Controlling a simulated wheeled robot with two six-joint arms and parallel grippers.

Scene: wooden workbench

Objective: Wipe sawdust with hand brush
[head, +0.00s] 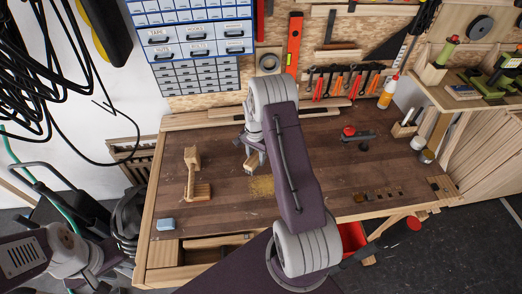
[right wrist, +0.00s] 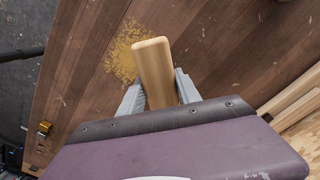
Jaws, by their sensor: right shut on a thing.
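My right gripper (right wrist: 158,88) is shut on a pale wooden handle (right wrist: 155,70), which I take to be the hand brush; no bristles show. In the head view, the held wooden piece (head: 252,160) is partly hidden by my right arm. A patch of yellow sawdust (head: 262,186) lies on the dark bench top (head: 225,215), close to the held piece on its near side. The sawdust also shows in the right wrist view (right wrist: 124,52), beside the handle. Part of my left arm shows at the lower left of the head view, but its gripper does not.
A red-topped tool (head: 350,133) stands at the back right. Small pieces (head: 378,194) lie along the right. Tools and drawers (head: 196,42) line the wall.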

